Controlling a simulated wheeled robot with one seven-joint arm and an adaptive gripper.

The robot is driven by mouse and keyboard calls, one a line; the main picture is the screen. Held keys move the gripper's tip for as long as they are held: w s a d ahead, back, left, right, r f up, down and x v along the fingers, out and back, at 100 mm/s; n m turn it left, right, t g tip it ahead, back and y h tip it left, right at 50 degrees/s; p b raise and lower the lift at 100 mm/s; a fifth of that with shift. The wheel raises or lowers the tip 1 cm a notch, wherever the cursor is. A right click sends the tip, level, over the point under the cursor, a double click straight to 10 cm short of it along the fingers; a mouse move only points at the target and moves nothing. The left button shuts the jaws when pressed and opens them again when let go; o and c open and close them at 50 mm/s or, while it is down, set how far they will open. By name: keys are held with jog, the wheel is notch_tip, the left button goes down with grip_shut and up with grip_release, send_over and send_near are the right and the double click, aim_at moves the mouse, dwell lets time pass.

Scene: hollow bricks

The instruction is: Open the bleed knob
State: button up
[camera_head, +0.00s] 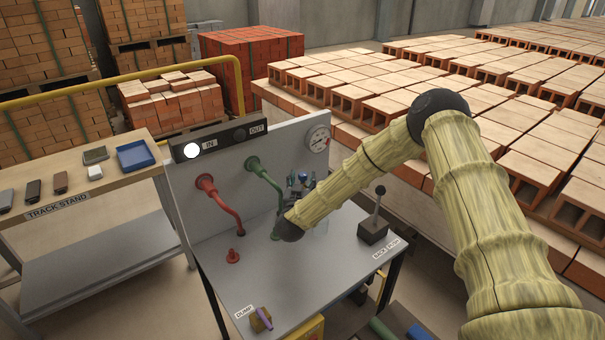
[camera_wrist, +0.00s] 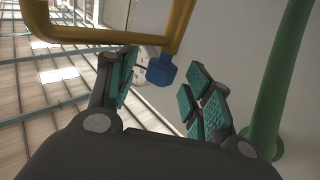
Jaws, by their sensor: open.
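In the wrist view a blue faceted knob (camera_wrist: 161,72) sits at the end of a bent yellow pipe (camera_wrist: 110,36). No label for the bleed knob is readable, so I cannot confirm that this is it. My gripper (camera_wrist: 160,86) is open, its teal-padded fingers apart. The blue knob shows in the gap between them, beyond the palm; I see no clear contact. In the head view my gripper (camera_head: 302,182) is beside the green pipe (camera_head: 264,175), in front of the grey back panel. My arm hides the yellow pipe and most of the knob there.
The panel carries a red pipe (camera_head: 222,198) and a gauge (camera_head: 318,139). On the bench are a small red fitting (camera_head: 233,256), a black lever (camera_head: 375,215) and a purple knob (camera_head: 262,318) by the DUMP label. The green pipe stands close right in the wrist view.

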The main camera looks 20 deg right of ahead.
jog(key=shift+w+d+r, duration=0.2)
jog(key=shift+w+d, duration=0.2)
jog(key=shift+w, duration=0.3)
jog(key=shift+w+d+f+p, duration=0.2)
jog(key=shift+w+p, duration=0.1)
jog(key=shift+w, duration=0.25)
jog(key=shift+s+r, duration=0.1)
jog(key=c, duration=1.1)
